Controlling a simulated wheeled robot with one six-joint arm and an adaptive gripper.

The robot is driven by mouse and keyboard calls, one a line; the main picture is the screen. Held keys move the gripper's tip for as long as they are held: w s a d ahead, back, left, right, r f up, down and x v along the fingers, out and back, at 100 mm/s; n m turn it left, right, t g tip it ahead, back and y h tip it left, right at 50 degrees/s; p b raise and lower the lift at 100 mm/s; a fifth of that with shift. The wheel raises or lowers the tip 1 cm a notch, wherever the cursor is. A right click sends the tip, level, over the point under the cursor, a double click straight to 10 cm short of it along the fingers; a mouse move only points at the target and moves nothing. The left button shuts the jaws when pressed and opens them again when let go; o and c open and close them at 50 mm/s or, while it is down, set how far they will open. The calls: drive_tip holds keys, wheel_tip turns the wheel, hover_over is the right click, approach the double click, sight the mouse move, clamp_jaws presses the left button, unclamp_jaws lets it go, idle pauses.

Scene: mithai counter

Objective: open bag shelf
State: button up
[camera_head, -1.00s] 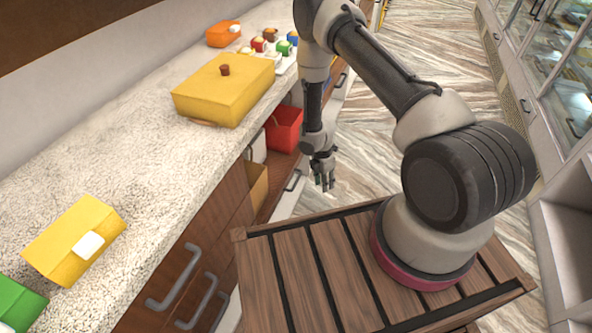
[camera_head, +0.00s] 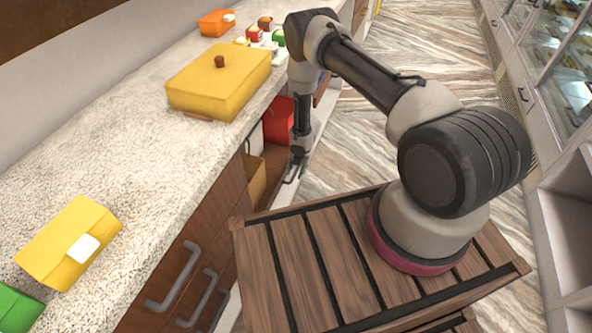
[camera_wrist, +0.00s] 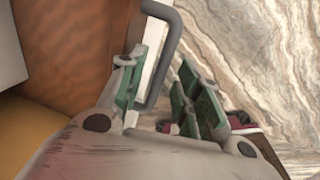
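Under the counter, the bag shelf (camera_head: 271,178) shows as a brown opening holding a red bag (camera_head: 279,120), a white bag (camera_head: 256,139) and a tan bag (camera_head: 254,178). I cannot tell how far out it stands. My gripper (camera_head: 298,166) points down in front of it. In the wrist view my gripper (camera_wrist: 165,88) is open, its green-padded fingers apart. A grey bar handle (camera_wrist: 169,48) on the brown front reaches between the fingers, with gaps showing on the sides I can see. The handle's lower end is partly hidden by the gripper.
Closed drawers with grey handles (camera_head: 178,279) lie nearer along the counter. A yellow box (camera_head: 219,82) and a yellow packet (camera_head: 69,243) sit on the countertop (camera_head: 140,150). Glass cases (camera_head: 565,85) line the right side. The striped floor (camera_head: 410,50) between is clear.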

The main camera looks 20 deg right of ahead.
drive_tip(key=shift+f, duration=0.15)
clamp_jaws()
drive_tip(key=s+d, duration=0.8)
drive_tip(key=d, duration=0.3)
drive_tip(key=s+d, duration=0.9)
drive_tip(key=d, duration=0.3)
drive_tip(key=shift+w, duration=0.1)
unclamp_jaws()
drive_tip(key=shift+d, duration=0.1)
